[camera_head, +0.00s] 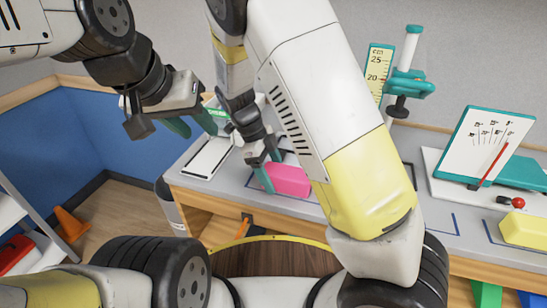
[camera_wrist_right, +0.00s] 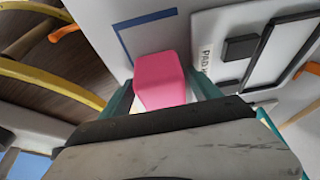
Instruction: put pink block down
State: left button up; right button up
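The pink block (camera_head: 289,181) is over the grey worktop near its front edge, partly behind my right arm. My right gripper (camera_head: 266,166) is at the block. In the right wrist view the pink block (camera_wrist_right: 160,80) sits between the two teal fingers, which press close on both sides. I cannot tell whether the block touches the worktop. My left gripper (camera_head: 194,126) is open and empty, with its green fingers apart, to the left of the worktop's device.
A white-and-black device (camera_head: 207,157) lies left of the block. A blue corner marking (camera_wrist_right: 137,32) is on the surface beside the block. A dial board (camera_head: 486,145), a yellow block (camera_head: 524,229) and a ruler stand (camera_head: 379,72) are to the right. An orange cone (camera_head: 71,224) stands on the floor.

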jog(key=shift+w+r, duration=0.1)
jog(key=v, duration=1.1)
notch_tip(320, 180, up, 5)
jog(key=n+y, duration=0.3)
jog(key=n, duration=0.2)
send_over(279, 168)
jog(key=s+d+r+n+t+y, duration=0.3)
jog(key=s+d+r+n+t, duration=0.4)
jog(key=s+d+n, duration=0.5)
jog(key=r+n, duration=0.1)
jog(key=n, duration=0.4)
jog(key=shift+s+d+t+y, duration=0.3)
jog(key=shift+s+d, duration=0.05)
jog(key=shift+d, duration=0.1)
